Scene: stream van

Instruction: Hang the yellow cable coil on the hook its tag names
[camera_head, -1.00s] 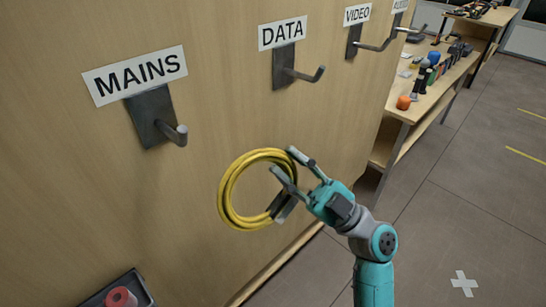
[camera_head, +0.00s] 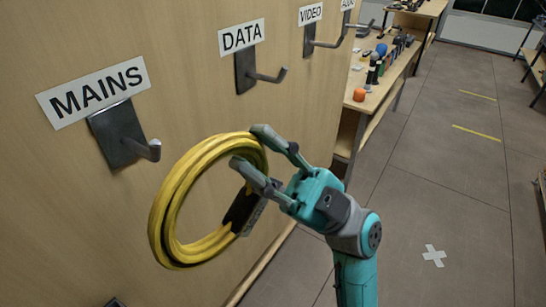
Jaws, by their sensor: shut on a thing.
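The yellow cable coil (camera_head: 168,205) is held up in the air in front of the wooden panel. My gripper (camera_head: 245,148) is shut on the coil's right side. A dark tag or strap (camera_head: 243,212) sits on the coil's lower right; no writing on it can be read. The MAINS hook (camera_head: 130,142) is up and left of the coil. The DATA hook (camera_head: 258,73) is above the coil, a little to the right. The VIDEO hook (camera_head: 325,42) is farther back. A fourth hook (camera_head: 358,25) beyond it has a label that is cut off.
The wooden panel (camera_head: 60,210) fills the left side. A shelf bench (camera_head: 365,103) with an orange ball (camera_head: 359,94) and several small items stands beyond the panel's far edge.

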